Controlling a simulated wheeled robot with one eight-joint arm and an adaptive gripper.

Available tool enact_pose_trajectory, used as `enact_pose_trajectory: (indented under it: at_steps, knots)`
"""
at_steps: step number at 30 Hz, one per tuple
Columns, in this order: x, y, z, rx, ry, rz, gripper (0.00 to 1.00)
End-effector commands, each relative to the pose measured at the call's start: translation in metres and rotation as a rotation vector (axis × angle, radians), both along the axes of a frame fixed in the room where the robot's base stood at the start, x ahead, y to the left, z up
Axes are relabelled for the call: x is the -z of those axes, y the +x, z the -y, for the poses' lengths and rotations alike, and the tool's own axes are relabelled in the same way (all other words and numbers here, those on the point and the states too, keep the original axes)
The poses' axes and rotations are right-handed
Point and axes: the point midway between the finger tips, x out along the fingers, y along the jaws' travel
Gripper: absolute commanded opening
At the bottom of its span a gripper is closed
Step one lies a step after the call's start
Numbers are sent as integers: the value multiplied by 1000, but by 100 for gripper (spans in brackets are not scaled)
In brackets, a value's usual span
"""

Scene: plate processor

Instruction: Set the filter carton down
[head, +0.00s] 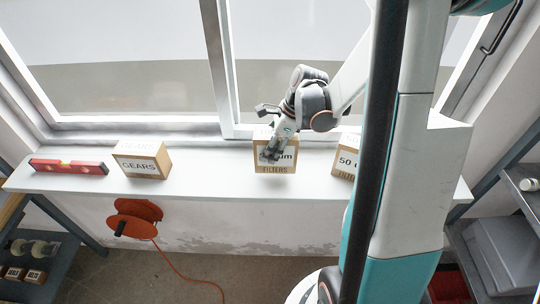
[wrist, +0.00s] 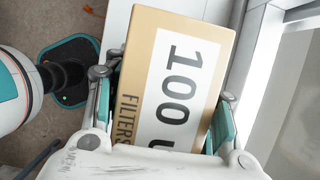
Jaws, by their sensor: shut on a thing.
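The filter carton (head: 275,167) is a tan box with a white label reading "FILTERS". It is at the window-side shelf (head: 215,184), right of the middle in the head view.
Another carton (head: 344,164) stands close on the right, partly hidden by my arm. The shelf between the GEARS and filter cartons is clear. The window frame (head: 217,60) rises behind.

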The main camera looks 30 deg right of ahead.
Motion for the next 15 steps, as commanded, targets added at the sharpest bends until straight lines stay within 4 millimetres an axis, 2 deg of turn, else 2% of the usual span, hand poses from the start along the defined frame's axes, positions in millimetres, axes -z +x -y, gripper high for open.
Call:
enact_pose_trajectory:
  at_steps: [7,15]
  knots:
    - [31,0,0,0,0,0,10]
    - [34,0,0,0,0,0,10]
